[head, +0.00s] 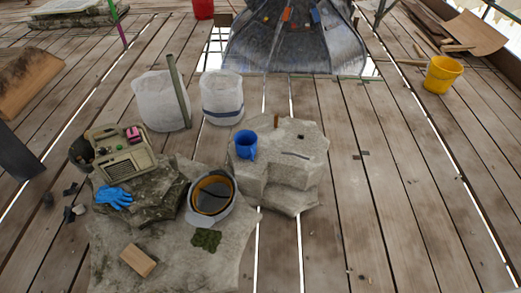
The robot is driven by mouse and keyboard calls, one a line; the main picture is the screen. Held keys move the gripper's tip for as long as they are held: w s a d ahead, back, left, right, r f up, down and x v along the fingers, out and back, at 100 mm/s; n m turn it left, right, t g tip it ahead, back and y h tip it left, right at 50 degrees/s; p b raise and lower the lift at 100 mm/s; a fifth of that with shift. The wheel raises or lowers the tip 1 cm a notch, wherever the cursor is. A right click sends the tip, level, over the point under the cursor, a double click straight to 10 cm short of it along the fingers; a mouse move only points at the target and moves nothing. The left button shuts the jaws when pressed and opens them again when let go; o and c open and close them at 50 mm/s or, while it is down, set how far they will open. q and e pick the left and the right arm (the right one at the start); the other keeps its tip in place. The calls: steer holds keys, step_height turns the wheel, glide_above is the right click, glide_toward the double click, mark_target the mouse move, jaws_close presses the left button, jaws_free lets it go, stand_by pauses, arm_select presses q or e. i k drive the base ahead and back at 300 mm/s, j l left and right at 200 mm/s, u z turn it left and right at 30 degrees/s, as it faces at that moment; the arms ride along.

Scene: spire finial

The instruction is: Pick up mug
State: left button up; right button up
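A blue mug (246,145) stands upright on the left part of a pale stone block (298,165), near the middle of the head view. A small brown piece (277,121) and a small dark piece (300,136) are also on this block. Neither of my grippers shows in the head view.
White sacks (222,97) stand behind. A yellow bucket (442,74) is far right. The right plank floor is mostly clear, with gaps.

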mark_target(245, 141)
steer(key=i+l+u, duration=0.15)
steer(key=l, duration=0.2)
steer(key=i+l+u, duration=0.4)
steer(key=l, duration=0.2)
steer(key=i+l+u, duration=0.2)
steer(key=l, duration=0.15)
steer(key=i+l+u, duration=0.15)
